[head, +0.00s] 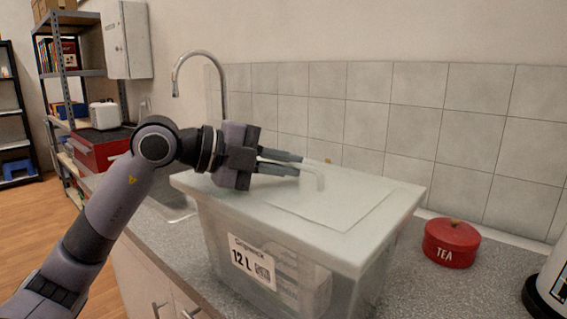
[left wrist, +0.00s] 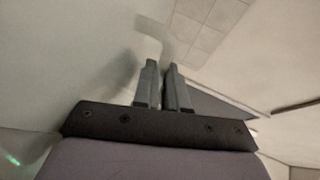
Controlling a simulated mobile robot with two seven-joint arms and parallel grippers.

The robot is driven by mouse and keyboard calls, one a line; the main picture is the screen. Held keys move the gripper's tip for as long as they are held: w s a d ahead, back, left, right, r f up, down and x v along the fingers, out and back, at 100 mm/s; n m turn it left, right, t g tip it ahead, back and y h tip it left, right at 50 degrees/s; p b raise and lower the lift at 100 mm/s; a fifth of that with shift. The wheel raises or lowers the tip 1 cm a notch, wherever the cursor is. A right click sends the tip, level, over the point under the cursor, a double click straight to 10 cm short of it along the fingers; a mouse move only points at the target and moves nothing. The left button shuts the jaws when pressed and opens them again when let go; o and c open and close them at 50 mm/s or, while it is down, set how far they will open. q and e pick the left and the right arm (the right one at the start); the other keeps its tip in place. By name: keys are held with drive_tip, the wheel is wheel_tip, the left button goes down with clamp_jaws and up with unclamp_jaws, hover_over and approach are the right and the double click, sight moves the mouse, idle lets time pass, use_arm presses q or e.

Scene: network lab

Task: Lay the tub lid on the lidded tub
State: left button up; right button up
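The lidded tub (head: 345,292) is a large translucent box with a "12 L" label, standing on the counter. My right gripper is not in view.
A sink tap (head: 200,54) rises behind my arm. The tiled wall (head: 400,110) is close behind the tub. Shelves and a red tool chest (head: 100,150) stand left.

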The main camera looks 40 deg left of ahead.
use_arm(q)
drive_tip(key=o, duration=0.5)
drive_tip(key=shift+f, duration=0.15)
drive_tip(key=shift+s, duration=0.15)
drive_tip(key=b+v, duration=0.2)
drive_tip(key=v, duration=0.3)
drive_tip(key=shift+s+a, duration=0.15)
drive_tip(key=shift+a, duration=0.1)
drive_tip(key=shift+s+a+r, duration=0.35)
drive_tip(key=shift+s+r, duration=0.15)
drive_tip(key=shift+s, duration=0.1)
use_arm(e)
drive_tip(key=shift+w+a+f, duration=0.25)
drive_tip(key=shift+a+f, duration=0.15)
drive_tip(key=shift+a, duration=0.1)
